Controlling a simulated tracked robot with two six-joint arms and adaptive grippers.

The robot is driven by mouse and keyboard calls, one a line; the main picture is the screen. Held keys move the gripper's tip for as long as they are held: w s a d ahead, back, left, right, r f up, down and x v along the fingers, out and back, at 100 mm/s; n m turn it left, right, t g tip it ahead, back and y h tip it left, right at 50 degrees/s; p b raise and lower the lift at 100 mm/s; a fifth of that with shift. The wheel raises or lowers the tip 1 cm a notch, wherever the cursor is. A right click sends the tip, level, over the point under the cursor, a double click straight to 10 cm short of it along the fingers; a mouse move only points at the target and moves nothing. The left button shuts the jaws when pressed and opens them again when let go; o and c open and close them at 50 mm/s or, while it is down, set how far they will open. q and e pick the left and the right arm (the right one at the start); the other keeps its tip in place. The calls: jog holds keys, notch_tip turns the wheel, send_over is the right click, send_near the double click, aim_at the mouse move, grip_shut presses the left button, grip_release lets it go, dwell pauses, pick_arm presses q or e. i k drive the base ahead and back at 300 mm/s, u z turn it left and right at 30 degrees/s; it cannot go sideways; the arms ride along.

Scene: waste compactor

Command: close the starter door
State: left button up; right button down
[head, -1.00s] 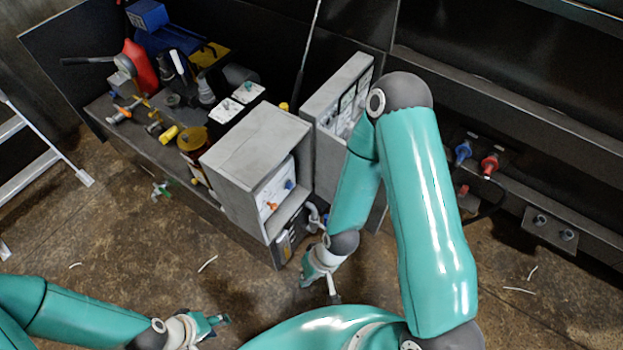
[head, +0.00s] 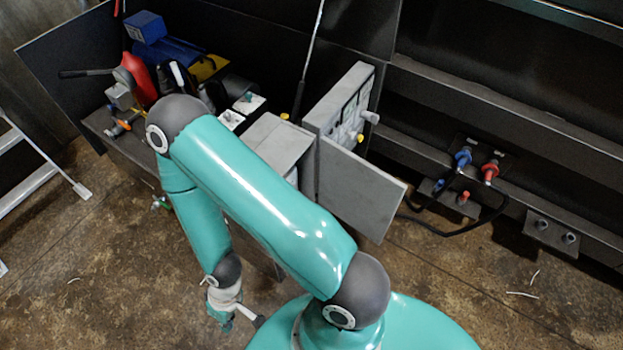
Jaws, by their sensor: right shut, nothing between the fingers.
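The starter door (head: 360,187) is a flat grey panel. It stands open, reaching out to the right from beside the grey starter box (head: 272,138). My right arm crosses in front of the box and hides most of its front and its inside. My right gripper (head: 232,318) is shut and empty. It is low, in front of and left of the box, clear of the door. My left gripper is out of view.
A grey panel with controls (head: 345,108) stands behind the door. Blue (head: 463,158) and red (head: 490,172) connectors with a black cable (head: 440,232) are on the right. A ladder (head: 45,170) is at left.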

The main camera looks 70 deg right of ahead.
aim_at(367, 199)
jog(key=z, duration=0.25)
jog(key=i, duration=0.2)
jog(key=u, duration=1.85)
jog(key=k, duration=0.9)
jog(key=z, duration=0.35)
jog(key=k, duration=1.8)
jog(key=z, duration=1.25)
jog(key=i, duration=0.55)
jog(key=z, duration=0.05)
